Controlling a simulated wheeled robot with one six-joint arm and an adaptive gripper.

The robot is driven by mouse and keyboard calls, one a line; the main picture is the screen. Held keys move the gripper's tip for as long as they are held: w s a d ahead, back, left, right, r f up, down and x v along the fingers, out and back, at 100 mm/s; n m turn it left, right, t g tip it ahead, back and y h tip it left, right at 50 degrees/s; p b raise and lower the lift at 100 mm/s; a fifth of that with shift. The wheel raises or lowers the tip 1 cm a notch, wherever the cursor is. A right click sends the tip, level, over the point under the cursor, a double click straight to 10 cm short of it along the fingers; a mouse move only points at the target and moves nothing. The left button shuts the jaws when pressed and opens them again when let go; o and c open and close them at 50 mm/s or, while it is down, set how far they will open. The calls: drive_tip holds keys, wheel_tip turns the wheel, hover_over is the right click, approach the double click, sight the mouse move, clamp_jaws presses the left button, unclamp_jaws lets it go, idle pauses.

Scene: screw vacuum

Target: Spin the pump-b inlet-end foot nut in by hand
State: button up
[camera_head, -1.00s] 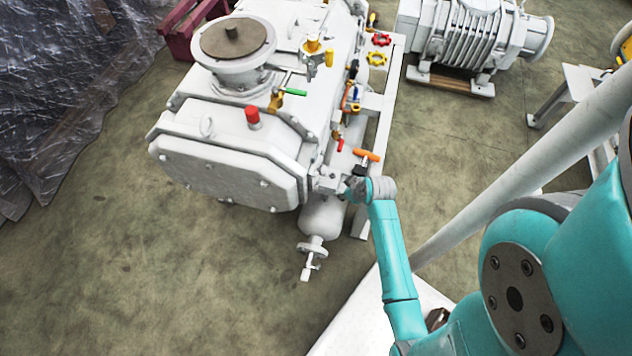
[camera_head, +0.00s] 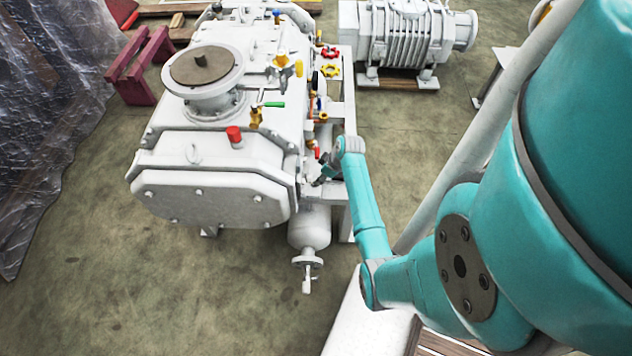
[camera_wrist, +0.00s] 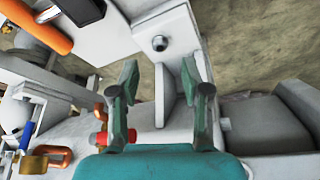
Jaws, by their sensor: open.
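The large white pump (camera_head: 215,180) stands on the floor in the head view. My gripper (camera_head: 322,174) is small there, at the pump's front right corner beside its side piping. In the wrist view my gripper (camera_wrist: 158,72) is open, with nothing between its two fingers. A round dark-tipped metal fastener (camera_wrist: 159,43) sits on a white foot plate (camera_wrist: 165,22), just beyond the fingertips and roughly centred between them. I cannot tell whether it is the nut, a bare stud or both. A white upright rib (camera_wrist: 166,95) shows between the fingers.
In the wrist view an orange handle (camera_wrist: 40,27) and white frame are at left, with a red-capped fitting (camera_wrist: 98,138) near the left finger. A grey block (camera_wrist: 265,123) is at right.

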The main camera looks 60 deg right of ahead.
drive_tip(key=shift+x, duration=2.75)
clamp_jaws()
